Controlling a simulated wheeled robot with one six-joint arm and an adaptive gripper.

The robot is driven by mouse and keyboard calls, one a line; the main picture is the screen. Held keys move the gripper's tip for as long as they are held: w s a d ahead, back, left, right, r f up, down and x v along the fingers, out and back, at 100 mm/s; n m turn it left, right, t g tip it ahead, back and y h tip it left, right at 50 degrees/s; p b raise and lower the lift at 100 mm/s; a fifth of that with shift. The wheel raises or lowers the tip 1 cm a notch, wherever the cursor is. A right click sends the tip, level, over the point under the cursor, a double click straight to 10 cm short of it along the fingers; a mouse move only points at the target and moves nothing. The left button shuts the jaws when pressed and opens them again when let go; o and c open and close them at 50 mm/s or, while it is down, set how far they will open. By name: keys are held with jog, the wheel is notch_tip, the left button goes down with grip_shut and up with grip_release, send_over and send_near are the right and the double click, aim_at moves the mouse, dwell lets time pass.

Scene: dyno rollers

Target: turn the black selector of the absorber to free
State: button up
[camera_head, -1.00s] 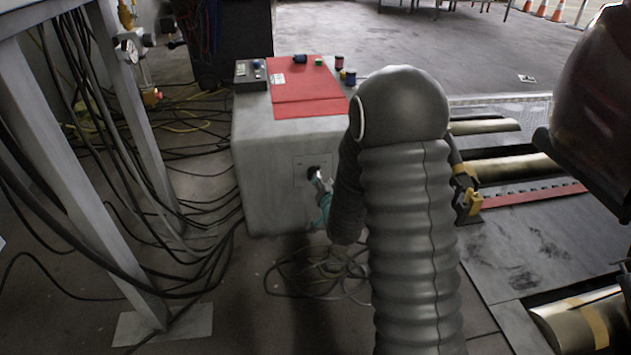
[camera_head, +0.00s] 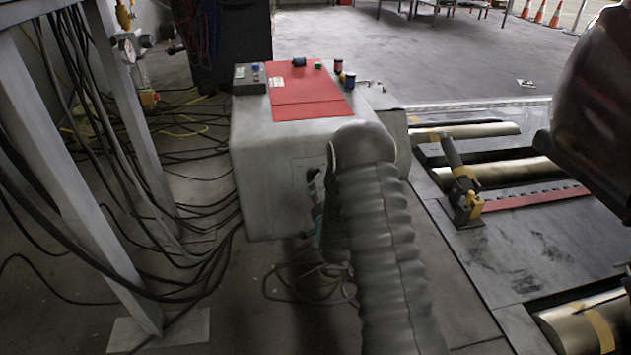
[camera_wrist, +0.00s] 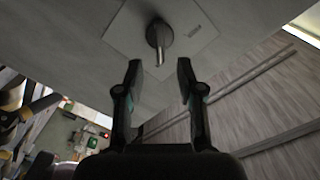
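The absorber is a grey box (camera_head: 262,150) with a red top panel, left of centre in the head view. In the wrist view its black selector (camera_wrist: 159,36) sits on a pale square plate (camera_wrist: 128,28), with a light pointer mark toward my gripper. My gripper (camera_wrist: 159,67) is open and empty. Its two fingertips lie just short of the selector in the picture, one on each side of its line, with no contact visible. In the head view my arm covers much of the plate, and the selector cannot be told clearly from my gripper there.
Black cables and a grey metal frame (camera_head: 75,160) stand at the left. Loose cable (camera_head: 300,283) lies on the floor below the box. Rollers (camera_head: 505,170) and a yellow-black clamp (camera_head: 464,195) are at the right. Small spools and a control box (camera_head: 249,78) rest on top.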

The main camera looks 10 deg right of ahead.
aim_at(314, 178)
jog(key=w, duration=0.7)
jog(key=shift+c, duration=0.2)
grip_shut()
